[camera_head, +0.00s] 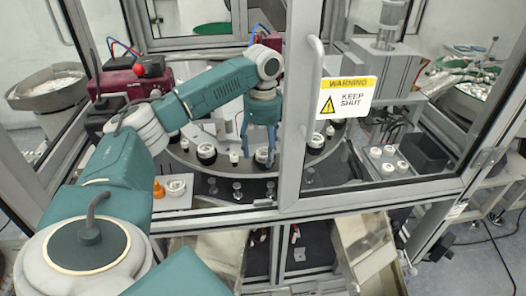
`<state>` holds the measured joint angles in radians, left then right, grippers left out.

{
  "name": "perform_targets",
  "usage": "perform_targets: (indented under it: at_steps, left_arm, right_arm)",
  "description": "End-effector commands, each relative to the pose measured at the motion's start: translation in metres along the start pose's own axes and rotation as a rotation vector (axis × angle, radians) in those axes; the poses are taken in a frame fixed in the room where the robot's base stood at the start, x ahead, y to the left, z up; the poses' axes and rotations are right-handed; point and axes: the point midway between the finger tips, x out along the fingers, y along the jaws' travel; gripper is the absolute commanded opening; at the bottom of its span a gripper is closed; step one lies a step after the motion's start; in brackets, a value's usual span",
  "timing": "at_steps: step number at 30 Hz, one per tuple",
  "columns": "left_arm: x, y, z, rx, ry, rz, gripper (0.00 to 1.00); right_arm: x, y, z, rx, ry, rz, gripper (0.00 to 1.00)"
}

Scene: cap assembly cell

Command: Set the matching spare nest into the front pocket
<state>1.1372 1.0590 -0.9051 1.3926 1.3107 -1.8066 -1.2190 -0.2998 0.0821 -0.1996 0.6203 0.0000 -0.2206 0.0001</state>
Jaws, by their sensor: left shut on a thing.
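My left arm reaches through the open side of the cell, and my left gripper (258,151) points down over the front of the round dial (222,170). Its fingers are closed around a small black-and-white nest (263,157) at the dial's front. I cannot tell whether this nest sits in the pocket or is held just above it; the pocket is hidden. Other black nests with white tops stand around the dial, one to the left (206,154) and one to the right (316,140). My right gripper is not in view.
A framed door (375,150) with a warning sign (345,97) covers the right half. An orange cone-like piece (158,189) and a white cup (176,187) stand on a pale plate at front left. Several white round parts (388,168) and a black bin (422,153) are at right.

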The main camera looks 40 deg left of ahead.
Motion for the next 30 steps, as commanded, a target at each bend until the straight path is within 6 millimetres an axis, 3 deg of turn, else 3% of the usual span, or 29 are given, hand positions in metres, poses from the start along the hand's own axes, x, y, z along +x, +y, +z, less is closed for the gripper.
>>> perform_targets:
  at_steps: [4,9,15,21,30]
  left_arm:
    - [0.002,0.002,0.0,0.002,-0.002,0.009,0.59]
    - [-0.016,0.0,-0.001,0.001,0.0,0.001,0.59]
    - [-0.062,-0.001,-0.001,0.002,0.002,-0.004,0.59]
    - [-0.112,0.0,0.001,-0.001,-0.002,-0.003,0.59]
    - [-0.133,0.0,0.0,-0.001,0.0,-0.001,0.59]
  right_arm:
    - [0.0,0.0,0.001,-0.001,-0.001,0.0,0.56]
    - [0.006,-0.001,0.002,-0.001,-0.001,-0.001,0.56]
    - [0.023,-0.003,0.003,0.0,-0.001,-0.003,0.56]
    - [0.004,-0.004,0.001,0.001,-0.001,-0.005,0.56]
    - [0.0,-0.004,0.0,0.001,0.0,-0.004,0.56]
